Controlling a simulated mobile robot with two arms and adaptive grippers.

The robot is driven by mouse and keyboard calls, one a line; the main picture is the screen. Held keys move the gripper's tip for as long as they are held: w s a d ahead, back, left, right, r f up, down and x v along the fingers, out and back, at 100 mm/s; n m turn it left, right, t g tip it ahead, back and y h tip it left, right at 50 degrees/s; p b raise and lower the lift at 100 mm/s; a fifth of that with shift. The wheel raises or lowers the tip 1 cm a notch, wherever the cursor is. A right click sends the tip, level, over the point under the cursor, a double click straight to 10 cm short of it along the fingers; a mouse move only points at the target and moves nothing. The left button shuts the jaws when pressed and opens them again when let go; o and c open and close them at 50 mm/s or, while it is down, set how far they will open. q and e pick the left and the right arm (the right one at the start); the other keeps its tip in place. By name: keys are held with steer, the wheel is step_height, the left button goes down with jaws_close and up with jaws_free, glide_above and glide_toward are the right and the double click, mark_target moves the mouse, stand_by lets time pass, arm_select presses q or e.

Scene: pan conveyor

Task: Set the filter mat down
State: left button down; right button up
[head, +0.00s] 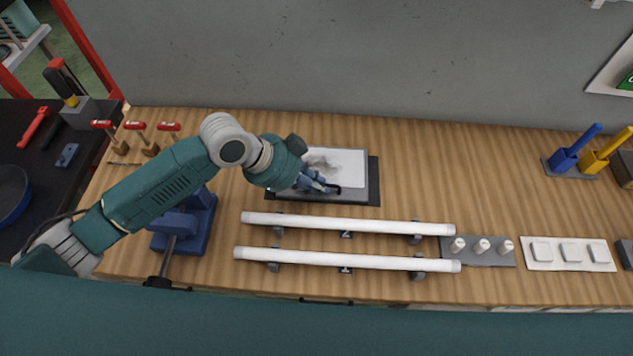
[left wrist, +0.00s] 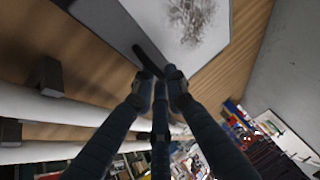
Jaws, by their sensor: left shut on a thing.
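The filter mat (head: 350,160) is a white rectangular panel with a grey dirty patch, at the back of the bench left of centre. It lies over a dark flat base (head: 374,182) that shows along its right and front edges. I cannot tell whether it touches this base or hangs just above it. My left gripper (head: 325,186) is at its front edge, shut on a black strap-like tab there. In the left wrist view the fingertips (left wrist: 160,80) close on the black tab (left wrist: 148,58) beside the mat (left wrist: 200,25). My left wrist hides the mat's left part.
Two long white tubes (head: 350,224) rest on dark supports in front of the mat. A blue vice (head: 195,222) and red-handled clamps (head: 137,125) are at the left. A grey peg block (head: 480,250) and a white plate (head: 568,254) lie at the right. The bench right of the mat is clear.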

arm_select(q)
steer(key=c, duration=1.8)
jaws_free()
steer(key=shift+o, duration=0.2)
steer(key=b+v, duration=0.1)
steer(key=v, duration=1.1)
steer(key=shift+d, duration=0.1)
